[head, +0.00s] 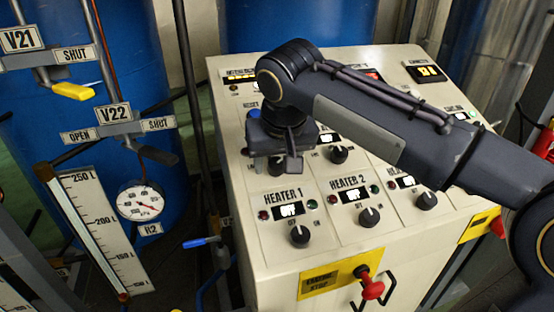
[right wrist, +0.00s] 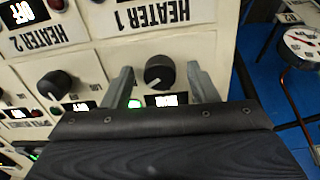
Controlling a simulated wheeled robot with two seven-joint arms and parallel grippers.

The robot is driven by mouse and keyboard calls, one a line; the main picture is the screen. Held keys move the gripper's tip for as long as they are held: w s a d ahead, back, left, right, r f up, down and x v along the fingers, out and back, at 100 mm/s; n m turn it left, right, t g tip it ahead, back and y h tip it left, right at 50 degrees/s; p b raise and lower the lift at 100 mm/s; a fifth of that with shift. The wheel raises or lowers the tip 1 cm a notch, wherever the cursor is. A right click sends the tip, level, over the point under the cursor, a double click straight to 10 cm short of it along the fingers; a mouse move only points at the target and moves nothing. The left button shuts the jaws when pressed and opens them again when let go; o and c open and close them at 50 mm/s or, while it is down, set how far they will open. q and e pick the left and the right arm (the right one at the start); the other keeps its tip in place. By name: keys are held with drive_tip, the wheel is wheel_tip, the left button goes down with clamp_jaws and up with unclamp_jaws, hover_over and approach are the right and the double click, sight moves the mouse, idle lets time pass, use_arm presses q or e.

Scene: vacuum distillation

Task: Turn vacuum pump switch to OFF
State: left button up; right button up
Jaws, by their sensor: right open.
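My right gripper (head: 283,156) is over the control panel, just behind the HEATER 1 block. In the right wrist view its two fingers (right wrist: 160,69) are open, one on each side of a black round knob (right wrist: 159,72), with gaps between finger and knob. The same knob is partly hidden by the gripper in the head view (head: 276,168). A lit display (right wrist: 166,99) and a green lamp (right wrist: 134,103) are beside this knob. Its label is hidden, so I cannot read whether it is the vacuum pump switch. My left gripper is not in view.
Close by are the HEATER 1 knob (head: 299,235), HEATER 2 knob (head: 369,217) and another black knob (head: 338,155). A red emergency knob (head: 372,289) sticks out in front. Valves V21 and V22 (head: 113,114) and a gauge (head: 141,202) stand left of the panel.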

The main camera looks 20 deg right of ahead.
drive_tip(key=c, duration=1)
drive_tip(key=shift+o, duration=0.2)
drive_tip(key=shift+r+n, duration=0.1)
drive_tip(key=shift+n, duration=0.3)
drive_tip(key=shift+n+p, duration=0.55)
drive_tip(key=shift+n, duration=0.05)
drive_tip(key=n+p, duration=0.1)
drive_tip(key=n, duration=0.2)
drive_tip(key=shift+n, duration=0.3)
drive_tip(key=n+p, duration=0.2)
drive_tip(key=n, duration=0.4)
